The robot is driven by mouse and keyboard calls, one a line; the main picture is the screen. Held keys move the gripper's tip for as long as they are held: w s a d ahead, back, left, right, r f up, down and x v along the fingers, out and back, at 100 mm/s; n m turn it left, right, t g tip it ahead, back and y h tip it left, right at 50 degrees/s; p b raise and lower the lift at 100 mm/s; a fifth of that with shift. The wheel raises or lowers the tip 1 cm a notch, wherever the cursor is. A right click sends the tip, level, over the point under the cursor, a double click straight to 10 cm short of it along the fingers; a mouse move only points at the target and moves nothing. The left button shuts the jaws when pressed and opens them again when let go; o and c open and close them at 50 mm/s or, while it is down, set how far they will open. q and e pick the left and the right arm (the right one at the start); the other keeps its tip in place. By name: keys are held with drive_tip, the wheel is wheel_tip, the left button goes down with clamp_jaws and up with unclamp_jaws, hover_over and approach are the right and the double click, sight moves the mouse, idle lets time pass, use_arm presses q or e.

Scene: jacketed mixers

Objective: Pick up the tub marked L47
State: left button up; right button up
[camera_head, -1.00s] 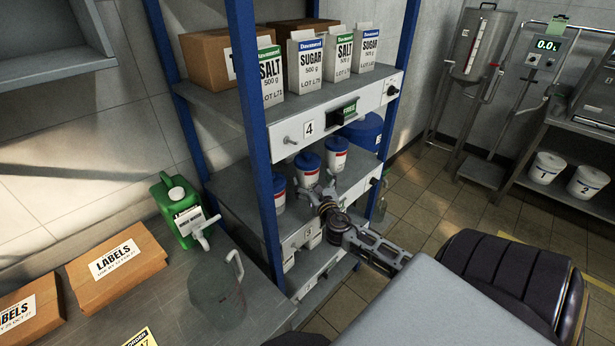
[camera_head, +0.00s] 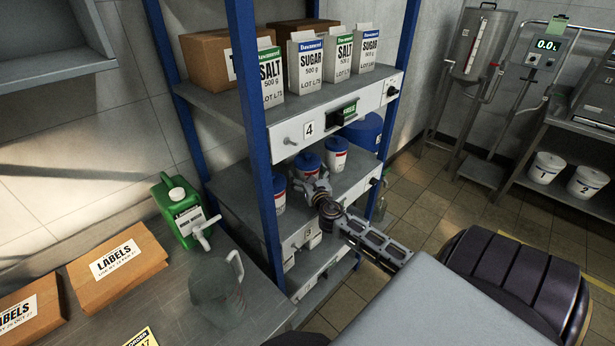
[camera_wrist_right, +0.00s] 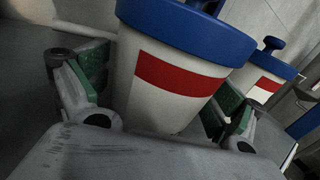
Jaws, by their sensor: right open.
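Three white tubs with blue lids and red bands stand on the middle shelf: a left tub (camera_head: 279,197), a middle tub (camera_head: 307,161) and a right tub (camera_head: 336,157). No L47 mark is readable on any of them. My right gripper (camera_head: 310,184) is in front of the middle tub and hides its lower part. In the right wrist view, the open green-padded fingers of the gripper (camera_wrist_right: 155,103) stand on either side of a near tub (camera_wrist_right: 165,80). I cannot tell whether they touch it. My left gripper is not in view.
The blue rack post (camera_head: 258,130) stands left of my right arm. The upper shelf (camera_head: 225,98), carrying salt and sugar cartons, overhangs the tubs. Another tub (camera_wrist_right: 265,80) is close behind on the right. A jug (camera_head: 217,300) and green canister (camera_head: 183,212) stand on the left bench.

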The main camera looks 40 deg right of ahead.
sight(307, 153)
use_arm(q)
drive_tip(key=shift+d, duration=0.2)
use_arm(e)
drive_tip(key=shift+c, duration=0.3)
drive_tip(key=c, duration=0.5)
drive_tip(key=shift+r, duration=0.1)
drive_tip(key=c, duration=0.9)
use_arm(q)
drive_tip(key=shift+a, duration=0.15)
use_arm(e)
drive_tip(key=shift+r, duration=0.1)
